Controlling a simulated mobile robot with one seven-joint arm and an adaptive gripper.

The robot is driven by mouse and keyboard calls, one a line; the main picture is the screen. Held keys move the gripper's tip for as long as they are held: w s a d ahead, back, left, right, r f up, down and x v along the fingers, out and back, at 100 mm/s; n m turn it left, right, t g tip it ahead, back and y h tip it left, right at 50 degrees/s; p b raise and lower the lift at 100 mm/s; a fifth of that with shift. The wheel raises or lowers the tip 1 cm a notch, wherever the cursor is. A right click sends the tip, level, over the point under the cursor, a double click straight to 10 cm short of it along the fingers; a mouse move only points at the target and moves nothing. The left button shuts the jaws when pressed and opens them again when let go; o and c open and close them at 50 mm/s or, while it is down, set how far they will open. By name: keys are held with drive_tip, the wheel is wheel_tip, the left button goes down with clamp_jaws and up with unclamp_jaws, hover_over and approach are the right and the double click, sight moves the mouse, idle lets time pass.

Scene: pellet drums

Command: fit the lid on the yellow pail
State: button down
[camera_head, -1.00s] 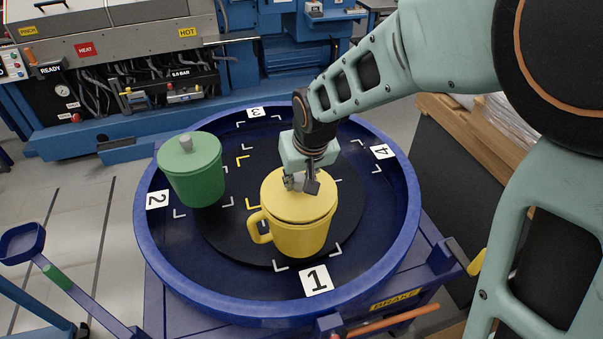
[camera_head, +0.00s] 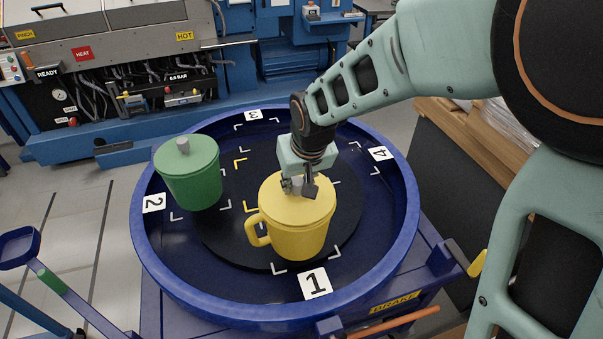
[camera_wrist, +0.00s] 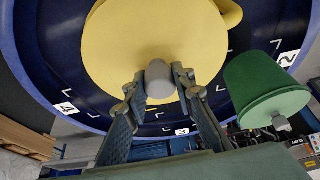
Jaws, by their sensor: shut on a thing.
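The yellow pail (camera_head: 300,242) stands upright near marker 1 on the black disc, its handle to the left. The yellow lid (camera_head: 312,209) lies level on top of the pail, and I see no clear gap at the rim in the head view. My gripper (camera_head: 299,187) is above the lid, its fingers closed around the grey knob (camera_wrist: 158,76). The lid (camera_wrist: 125,45) fills the top of the wrist view and hides most of the pail there.
A green pail (camera_head: 192,188) with its own lid and grey knob stands left, near marker 2. A blue round tray (camera_head: 175,280) with a raised rim surrounds both pails. A blue machine stands behind. The tray is clear near markers 3 and 4.

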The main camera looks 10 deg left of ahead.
sight(297, 181)
drive_tip(key=shift+f+b, duration=0.35)
drive_tip(key=shift+b, duration=0.1)
idle(0.5)
drive_tip(key=c, duration=1.5)
unclamp_jaws()
drive_tip(key=shift+c, duration=0.2)
drive_tip(key=shift+o, duration=0.2)
drive_tip(key=o, duration=0.4)
drive_tip(key=shift+r+p, duration=2.4)
drive_tip(key=shift+r, duration=1.15)
